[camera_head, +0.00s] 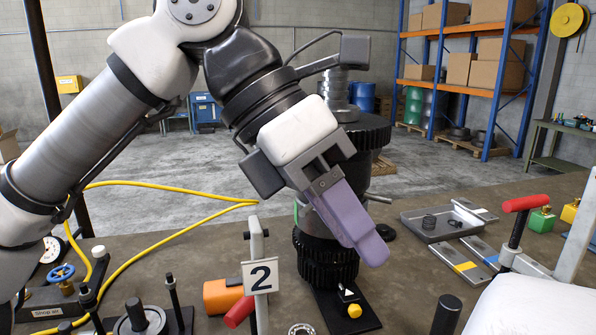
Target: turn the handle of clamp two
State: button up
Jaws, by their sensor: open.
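Clamp two stands at the lower middle, marked by a white plate (260,276) with a black 2. Its upright grey post (257,240) rises behind the plate. A red handle (239,312) shows low, just left of the plate, and is tilted. My gripper (372,248) has purple fingers pointing down and right, in front of the dark geared shaft assembly (327,258). The fingers overlap in this view, so the gap between them is hard to see; they are open, with nothing seen between them. The gripper is above and right of clamp two, apart from it.
Another red-handled clamp (525,203) stands at right by a white padded block (530,305). A grey tray (440,222) lies behind it. An orange cylinder (222,296) lies left of the 2 plate. Posts and a gauge crowd the left; a yellow hose (150,184) crosses there.

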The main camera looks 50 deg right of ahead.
jog(key=s+a+r+m+g+h, duration=0.1)
jog(key=a+r+m+g+h, duration=0.1)
jog(key=a+r+g+h, duration=0.4)
jog(key=a+r+g, duration=0.1)
jog(key=a+r, duration=0.1)
jog(key=a, duration=0.2)
jog(key=shift+s+a+r, duration=0.15)
jog(key=shift+a, duration=0.1)
